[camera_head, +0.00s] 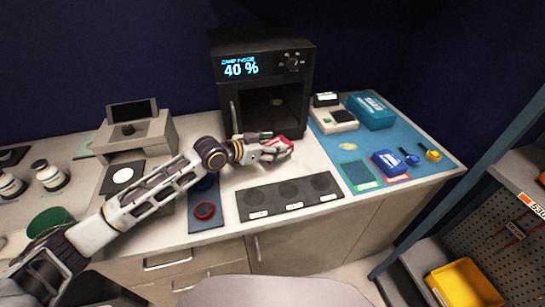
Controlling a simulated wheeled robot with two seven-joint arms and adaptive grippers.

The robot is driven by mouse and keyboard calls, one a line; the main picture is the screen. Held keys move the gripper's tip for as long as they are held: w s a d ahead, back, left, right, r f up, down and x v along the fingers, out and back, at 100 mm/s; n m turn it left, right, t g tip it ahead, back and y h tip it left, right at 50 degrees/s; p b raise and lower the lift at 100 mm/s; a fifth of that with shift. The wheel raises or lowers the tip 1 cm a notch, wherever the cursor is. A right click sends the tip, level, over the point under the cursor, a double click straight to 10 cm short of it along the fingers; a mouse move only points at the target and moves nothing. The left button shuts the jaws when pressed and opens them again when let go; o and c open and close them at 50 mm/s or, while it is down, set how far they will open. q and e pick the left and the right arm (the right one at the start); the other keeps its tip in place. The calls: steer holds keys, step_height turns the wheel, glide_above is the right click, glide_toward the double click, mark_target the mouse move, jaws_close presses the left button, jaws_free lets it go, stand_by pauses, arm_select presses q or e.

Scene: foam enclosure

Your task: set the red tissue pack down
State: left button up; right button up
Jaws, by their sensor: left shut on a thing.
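My left gripper (277,149) is shut on the red tissue pack (284,142), in front of the black cabinet with the 40 % display. The pack is small and partly hidden by the fingers. It is held over the pale counter, behind the dark strip with round pads; the frame does not show clearly whether it touches the counter. My right gripper is not in view.
The black cabinet (262,85) stands close behind the gripper. A dark strip (290,192) lies in front. On the blue mat (325,139) at right are a blue pack (388,163), a teal box (370,111) and a pale device (333,120). A red ring (204,210) lies left.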

mark_target(272, 165)
arm_select(q)
steer(key=shift+f, duration=0.25)
step_height(272, 165, down, 4)
steer(key=shift+f, duration=0.35)
steer(key=o, duration=1)
steer(key=shift+r, duration=0.15)
steer(key=shift+a, duration=0.15)
steer(key=shift+v, duration=2.8)
steer(key=shift+s+a+r, duration=0.25)
steer(key=shift+s+a, duration=0.15)
steer(key=shift+a, duration=0.05)
steer(key=shift+v, duration=1.7)
steer(key=shift+s+a+r, duration=0.25)
steer(key=shift+s+a, duration=0.1)
steer(key=shift+s, duration=0.05)
steer(key=shift+s+a+r, duration=0.1)
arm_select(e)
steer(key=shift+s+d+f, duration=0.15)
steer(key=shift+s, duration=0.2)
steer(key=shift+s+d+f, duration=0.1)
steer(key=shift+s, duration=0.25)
